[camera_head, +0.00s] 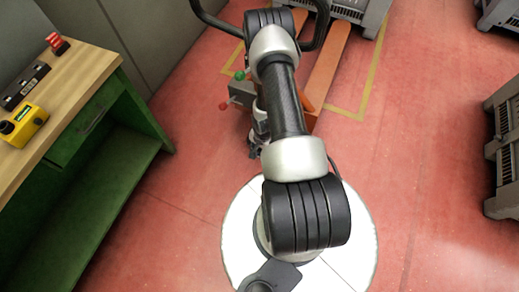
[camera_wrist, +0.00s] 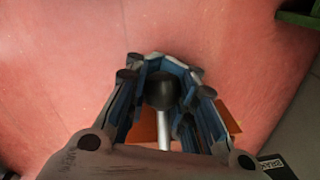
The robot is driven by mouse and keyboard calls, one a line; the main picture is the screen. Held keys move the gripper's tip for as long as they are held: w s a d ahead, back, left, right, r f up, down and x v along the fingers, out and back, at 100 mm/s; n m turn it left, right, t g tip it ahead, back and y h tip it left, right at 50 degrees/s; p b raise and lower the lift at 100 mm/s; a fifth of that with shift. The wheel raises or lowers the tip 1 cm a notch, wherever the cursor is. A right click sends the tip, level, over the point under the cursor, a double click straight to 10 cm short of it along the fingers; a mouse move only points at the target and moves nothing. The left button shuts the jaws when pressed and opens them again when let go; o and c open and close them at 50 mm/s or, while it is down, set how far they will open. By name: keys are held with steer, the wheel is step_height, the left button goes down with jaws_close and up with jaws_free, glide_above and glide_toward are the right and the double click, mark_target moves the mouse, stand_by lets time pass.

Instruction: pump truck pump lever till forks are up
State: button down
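The pump truck shows in the head view, with an orange fork (camera_head: 327,62), a black loop handle (camera_head: 322,22) and a grey block (camera_head: 242,93) with a green knob (camera_head: 240,75) and a red knob (camera_head: 223,106). My gripper (camera_head: 256,148) is low beside the truck, partly hidden by my arm. In the wrist view, my gripper (camera_wrist: 166,66) has its blue-lined fingers around a black ball knob (camera_wrist: 161,90) on a silver rod (camera_wrist: 163,132), apparently a lever end. I cannot tell whether the fingers press on the knob. Orange parts show behind the fingers.
A green workbench (camera_head: 100,185) with a wooden top stands at the left, carrying a yellow box (camera_head: 24,125) and a red item (camera_head: 57,43). Grey crates (camera_head: 505,150) stand at the right.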

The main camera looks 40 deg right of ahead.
steer(key=c, duration=1.8)
jaws_free()
steer(key=shift+w+d+r, duration=0.1)
steer(key=shift+w+d, duration=0.1)
steer(key=shift+d, duration=0.15)
steer(key=o, duration=0.5)
steer(key=shift+s+a, duration=0.15)
steer(key=shift+a, duration=0.1)
steer(key=r, duration=0.8)
steer(key=s+r, duration=0.1)
steer(key=r, duration=0.2)
steer(key=shift+d+r, duration=0.1)
steer(key=shift+r, duration=0.3)
step_height(320, 180, up, 20)
steer(key=s+p, duration=0.2)
steer(key=p, duration=1.8)
steer(key=shift+d, duration=0.1)
